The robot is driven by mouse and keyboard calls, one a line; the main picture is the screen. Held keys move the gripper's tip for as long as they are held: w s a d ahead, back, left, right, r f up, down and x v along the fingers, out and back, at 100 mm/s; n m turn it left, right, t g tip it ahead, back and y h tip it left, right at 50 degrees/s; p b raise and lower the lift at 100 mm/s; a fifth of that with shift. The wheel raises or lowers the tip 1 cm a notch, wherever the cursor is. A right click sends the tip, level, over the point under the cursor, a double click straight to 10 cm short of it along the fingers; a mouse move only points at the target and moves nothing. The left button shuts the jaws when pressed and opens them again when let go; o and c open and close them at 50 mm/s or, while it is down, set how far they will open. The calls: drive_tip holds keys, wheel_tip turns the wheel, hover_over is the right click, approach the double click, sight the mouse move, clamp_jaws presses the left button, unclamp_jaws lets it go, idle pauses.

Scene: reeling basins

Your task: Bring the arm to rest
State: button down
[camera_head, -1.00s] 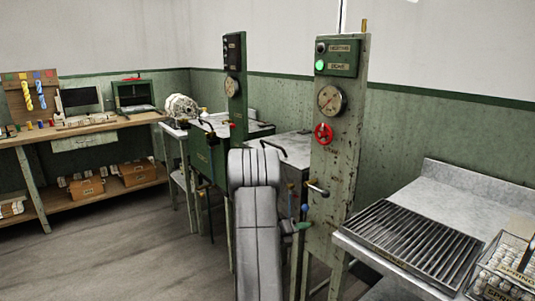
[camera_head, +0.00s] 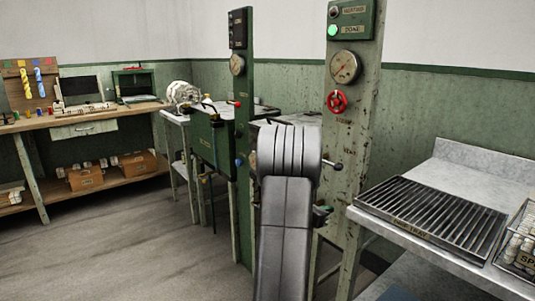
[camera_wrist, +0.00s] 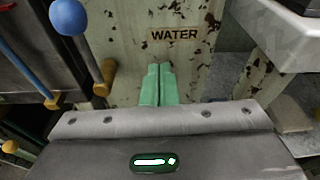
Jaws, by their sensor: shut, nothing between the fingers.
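My arm (camera_head: 285,220) stands raised in the middle of the head view, in front of the basin equipment. My gripper (camera_wrist: 157,84) shows in the wrist view as two green fingers close together, with nothing between them. They point at a chipped, pale green post (camera_wrist: 203,75), below and left of its "WATER" label (camera_wrist: 175,34). I cannot tell whether the fingertips touch the post. In the head view my gripper is mostly hidden behind the arm.
A post with a gauge (camera_head: 345,67), red valve wheel (camera_head: 337,102) and lit green lamp stands right of my arm. A metal bench (camera_head: 477,167) with a slatted grate (camera_head: 430,213) is farther right. A blue-knobbed lever (camera_wrist: 70,18) is close left of my fingers. Open floor lies left.

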drive_tip(key=shift+f+m+t+y+b, duration=0.25)
drive_tip(key=shift+f+m+t+b, duration=0.25)
drive_tip(key=shift+f+m+b, duration=1.1)
drive_tip(key=shift+f+m+t+y+b, duration=0.25)
drive_tip(key=shift+f+m+t+b, duration=0.4)
drive_tip(key=shift+m+b, duration=1.05)
drive_tip(key=shift+f+n+b, duration=0.1)
drive_tip(key=shift+n+b, duration=0.25)
drive_tip(key=shift+n, duration=0.05)
drive_tip(key=shift+s, duration=0.1)
